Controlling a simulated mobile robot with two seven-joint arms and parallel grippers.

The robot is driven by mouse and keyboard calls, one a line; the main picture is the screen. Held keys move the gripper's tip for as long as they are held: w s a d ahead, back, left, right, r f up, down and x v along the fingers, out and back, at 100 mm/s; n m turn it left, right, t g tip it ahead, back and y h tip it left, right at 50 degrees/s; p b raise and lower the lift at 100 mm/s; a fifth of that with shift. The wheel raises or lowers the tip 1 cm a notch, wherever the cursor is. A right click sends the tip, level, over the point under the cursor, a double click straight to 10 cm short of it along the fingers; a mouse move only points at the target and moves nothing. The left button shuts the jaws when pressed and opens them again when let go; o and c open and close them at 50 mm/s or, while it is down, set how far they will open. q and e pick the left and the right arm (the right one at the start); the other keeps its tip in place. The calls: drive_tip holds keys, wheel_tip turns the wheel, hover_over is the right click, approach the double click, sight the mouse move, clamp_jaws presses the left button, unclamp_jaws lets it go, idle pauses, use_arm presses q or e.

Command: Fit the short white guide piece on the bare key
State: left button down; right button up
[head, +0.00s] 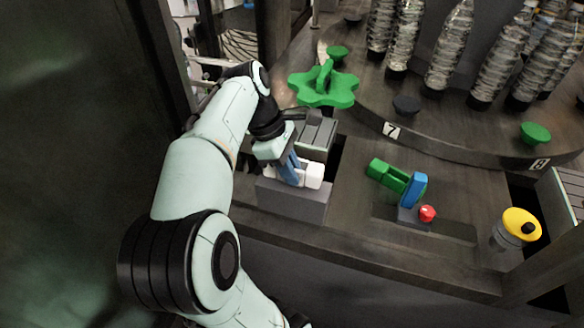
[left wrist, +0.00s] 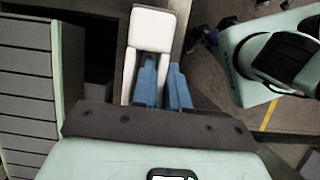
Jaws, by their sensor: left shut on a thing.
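The short white guide piece (head: 314,175) is at the top of a grey block (head: 292,203) at the table's front edge. In the left wrist view the white piece (left wrist: 152,28) has a wide end and two narrow arms. My left gripper (head: 290,172) has blue fingers and points down at the block. In the wrist view the gripper (left wrist: 163,85) is shut on the right arm of the white piece, one finger each side. I cannot tell whether the piece rests on the block or hovers. I cannot make out the bare key. My right gripper is not in view.
A ribbed grey part (head: 318,130) stands just behind the block, beside a dark slot. A green star knob (head: 324,88) is farther back. To the right are a green part (head: 388,175), a blue lever (head: 414,190), a red button (head: 427,213) and a yellow knob (head: 521,224).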

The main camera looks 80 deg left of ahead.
use_arm(q)
drive_tip(key=shift+r, duration=0.1)
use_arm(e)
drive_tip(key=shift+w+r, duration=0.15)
use_arm(q)
drive_tip(key=c, duration=1.1)
unclamp_jaws()
drive_tip(key=shift+o, duration=0.2)
drive_tip(key=p+v, duration=0.2)
drive_tip(key=v, duration=1.1)
drive_tip(key=shift+r+p, duration=0.2)
drive_tip(key=shift+p, duration=0.1)
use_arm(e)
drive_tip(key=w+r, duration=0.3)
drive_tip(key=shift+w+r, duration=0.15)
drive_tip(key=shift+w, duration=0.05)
use_arm(q)
drive_tip(key=shift+s, duration=0.2)
drive_tip(key=shift+w+d+f, duration=0.1)
